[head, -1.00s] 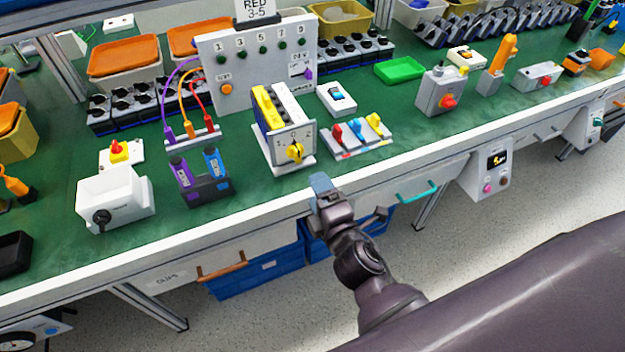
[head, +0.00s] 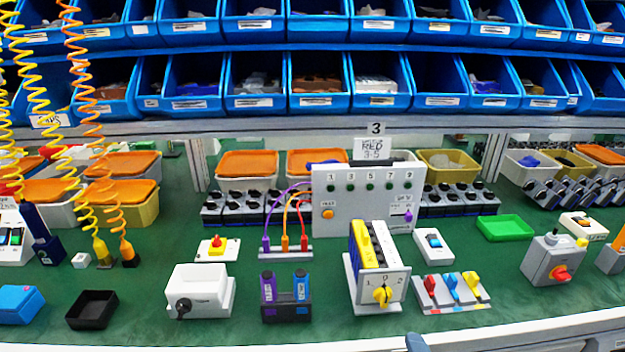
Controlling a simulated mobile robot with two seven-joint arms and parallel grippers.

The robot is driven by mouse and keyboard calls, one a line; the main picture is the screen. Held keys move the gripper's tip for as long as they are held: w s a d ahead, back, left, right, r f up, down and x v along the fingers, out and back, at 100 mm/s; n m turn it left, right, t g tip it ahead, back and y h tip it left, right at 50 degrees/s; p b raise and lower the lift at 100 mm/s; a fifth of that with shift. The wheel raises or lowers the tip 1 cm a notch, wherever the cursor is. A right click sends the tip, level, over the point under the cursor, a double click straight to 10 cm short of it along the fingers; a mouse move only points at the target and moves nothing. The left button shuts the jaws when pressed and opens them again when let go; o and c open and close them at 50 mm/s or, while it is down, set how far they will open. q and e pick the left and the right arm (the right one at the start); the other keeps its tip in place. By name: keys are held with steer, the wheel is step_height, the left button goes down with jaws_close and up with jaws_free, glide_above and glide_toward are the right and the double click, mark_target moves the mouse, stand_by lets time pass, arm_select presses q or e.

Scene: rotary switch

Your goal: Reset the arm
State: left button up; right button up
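The rotary switch (head: 368,276) stands upright on the green bench, right of centre. It has a yellow and white striped body and a grey front plate marked 1, 0 and 2. Its yellow knob (head: 382,295) is on the front plate, and nothing touches it. The knob appears roughly upright, near the 0 mark, but is too small to be sure. Only a small blue-grey tip of my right gripper (head: 415,342) shows at the bottom edge, in front of the bench and apart from the switch. Its opening is hidden. My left gripper is out of view.
A white box with a black knob (head: 198,292) and a battery holder (head: 286,296) stand left of the switch. Red, blue and yellow levers (head: 452,291) stand right. A test panel (head: 368,197) is behind. Blue bins (head: 320,80) line the back.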

arm_select(q)
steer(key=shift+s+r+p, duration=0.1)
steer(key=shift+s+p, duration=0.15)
steer(key=shift+p, duration=0.1)
arm_select(e)
steer(key=s+d+f+m+g, duration=0.3)
steer(key=s+d+f+m, duration=0.1)
steer(key=s, duration=0.4)
steer(key=s+d+f+m+g, duration=0.3)
steer(key=s+d+f+m, duration=0.2)
steer(key=s+f+m, duration=0.2)
steer(key=shift+s+d+f+m, duration=0.2)
steer(key=shift+s+f+m, duration=0.1)
steer(key=shift+s+m, duration=0.4)
steer(key=shift+w, duration=0.1)
